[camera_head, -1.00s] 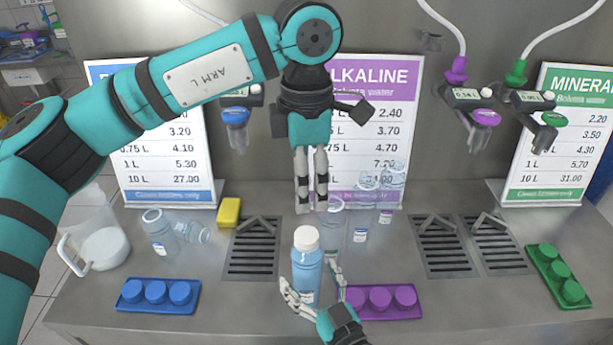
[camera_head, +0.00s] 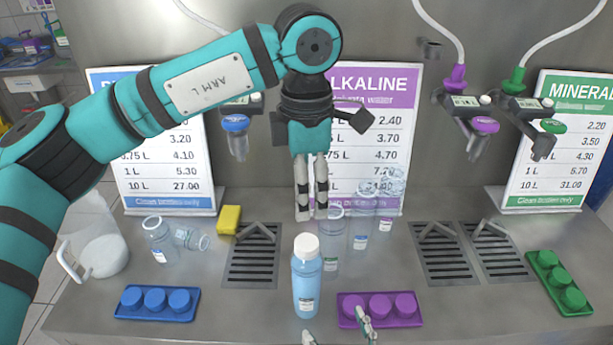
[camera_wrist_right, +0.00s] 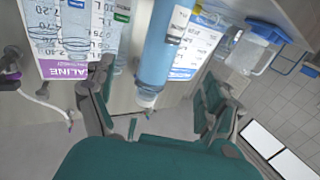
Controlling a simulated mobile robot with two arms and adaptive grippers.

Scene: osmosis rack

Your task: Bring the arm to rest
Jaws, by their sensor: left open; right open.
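My left gripper (camera_head: 312,200) hangs pointing down at the back of the counter, in front of the alkaline sign, with nothing between its fingers. My right gripper (camera_head: 338,335) shows only its fingertips at the bottom edge of the head view, apart and empty. A blue-filled bottle with a white cap (camera_head: 306,278) stands upright on the counter, just beyond the right fingertips. In the right wrist view the bottle (camera_wrist_right: 172,45) lies ahead between the open fingers, clear of them.
Blue caps (camera_head: 156,303), purple caps (camera_head: 380,309) and green caps (camera_head: 559,282) sit in trays along the front. Empty bottles (camera_head: 361,228) stand behind the filled one. A yellow sponge (camera_head: 229,220) and a clear jug (camera_head: 98,250) are at left. Dispenser taps (camera_head: 482,128) hang at back right.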

